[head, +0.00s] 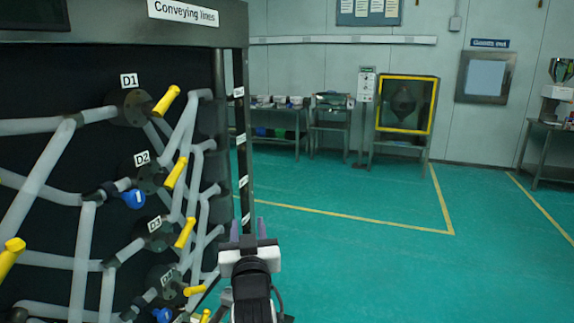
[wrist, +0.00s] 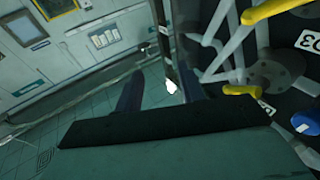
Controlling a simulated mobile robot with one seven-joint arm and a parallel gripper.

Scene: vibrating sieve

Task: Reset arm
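My gripper (head: 248,228) is in the lower middle of the head view, beside the right edge of the conveying lines panel (head: 90,77). Its two purple fingers point up and stand apart, with nothing between them. The wrist view also shows my gripper (wrist: 158,82) with its two dark fingers spread and empty. The panel's yellow handles D1 (head: 166,101), D2 (head: 176,173) and D3 (head: 185,233) are to the left of my gripper, apart from it.
The panel's dark frame post (head: 240,150) stands close by my gripper. The green floor (head: 350,260) to the right is clear. Far off are shelves with bins (head: 278,110), a yellow-framed cabinet (head: 405,104) and a table (head: 550,126) with a machine.

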